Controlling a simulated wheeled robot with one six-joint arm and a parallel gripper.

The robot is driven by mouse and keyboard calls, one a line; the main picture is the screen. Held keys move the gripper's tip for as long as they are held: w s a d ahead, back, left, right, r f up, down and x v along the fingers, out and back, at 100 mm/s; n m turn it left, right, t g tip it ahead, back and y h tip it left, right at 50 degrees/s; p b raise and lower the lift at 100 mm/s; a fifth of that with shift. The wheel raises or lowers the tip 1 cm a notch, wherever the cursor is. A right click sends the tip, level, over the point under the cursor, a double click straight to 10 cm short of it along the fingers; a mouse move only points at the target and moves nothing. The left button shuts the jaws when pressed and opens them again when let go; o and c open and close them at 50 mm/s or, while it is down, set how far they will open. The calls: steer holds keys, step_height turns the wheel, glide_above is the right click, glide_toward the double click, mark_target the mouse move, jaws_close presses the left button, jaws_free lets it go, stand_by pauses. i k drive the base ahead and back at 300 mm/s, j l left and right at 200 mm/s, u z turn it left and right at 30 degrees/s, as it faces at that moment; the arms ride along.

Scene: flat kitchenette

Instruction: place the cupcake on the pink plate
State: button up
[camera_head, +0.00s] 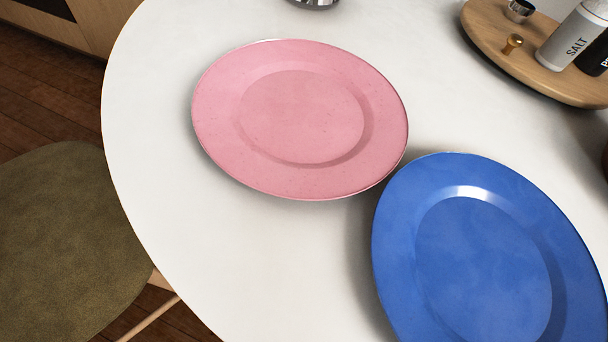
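The pink plate (300,118) lies flat and empty on the white table, left of the picture's middle and toward the top. No cupcake shows in this view. My gripper is not in view, so its fingers and anything between them cannot be seen.
A blue plate (483,262) lies empty at the lower right, close to the pink plate. A wooden tray (489,32) with a salt shaker (572,37) and a dark shaker (597,57) stands at the top right. The white table (262,262) is bare at the lower middle. A stool (67,240) stands left.

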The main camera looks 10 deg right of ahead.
mark_target(303, 108)
steer(key=i, duration=1.2)
